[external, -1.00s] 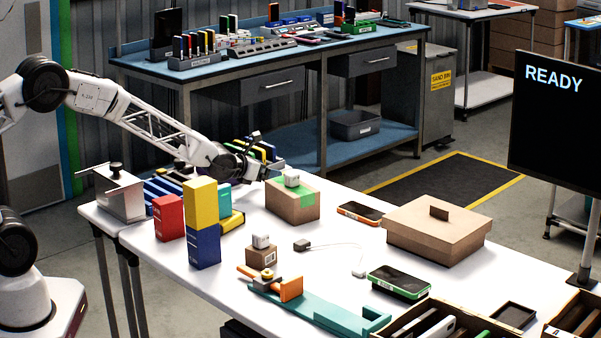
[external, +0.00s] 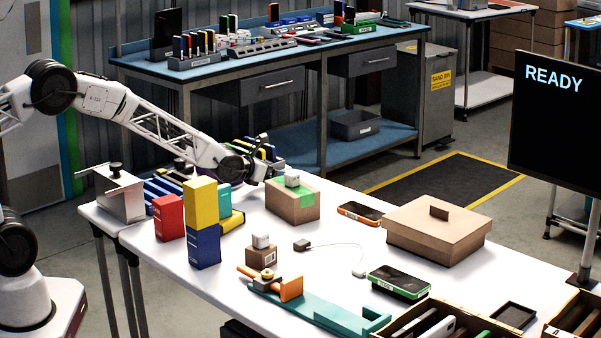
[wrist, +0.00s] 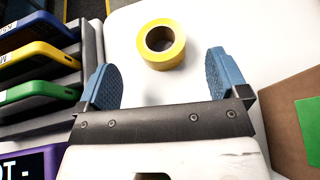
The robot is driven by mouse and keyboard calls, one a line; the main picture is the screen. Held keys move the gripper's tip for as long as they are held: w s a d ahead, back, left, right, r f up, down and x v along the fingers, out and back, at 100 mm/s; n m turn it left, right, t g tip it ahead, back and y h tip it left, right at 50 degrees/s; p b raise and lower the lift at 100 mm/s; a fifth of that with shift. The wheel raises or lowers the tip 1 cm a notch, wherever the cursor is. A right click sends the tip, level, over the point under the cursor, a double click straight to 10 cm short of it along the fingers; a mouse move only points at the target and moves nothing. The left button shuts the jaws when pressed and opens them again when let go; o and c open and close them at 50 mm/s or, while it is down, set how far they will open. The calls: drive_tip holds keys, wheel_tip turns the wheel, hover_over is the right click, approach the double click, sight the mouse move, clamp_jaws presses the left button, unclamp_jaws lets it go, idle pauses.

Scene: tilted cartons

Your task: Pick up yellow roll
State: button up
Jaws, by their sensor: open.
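A yellow roll (wrist: 177,56) of tape with a dark core lies flat on the white table in the wrist view, just beyond the fingertips and between their lines. My gripper (wrist: 160,75) is open, its two blue textured finger pads apart with nothing between them. In the external view my gripper (external: 263,170) is low over the far side of the table, behind the cartons. I cannot make out the roll in the external view, where my arm and other objects stand in front of that area.
A rack (wrist: 92,50) of colored devices stands close left of the gripper in the wrist view. A brown carton (wrist: 290,110) with green tape is close on the right; it also shows in the external view (external: 292,207). Stacked yellow (external: 201,205) and blue (external: 204,247) boxes stand nearer the camera.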

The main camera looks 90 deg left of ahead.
drive_tip(key=shift+w+a+f, duration=0.1)
drive_tip(key=shift+w, duration=0.05)
drive_tip(key=shift+x, duration=2.4)
drive_tip(key=shift+f, duration=0.1)
drive_tip(key=c, duration=1)
drive_tip(key=shift+c, duration=0.3)
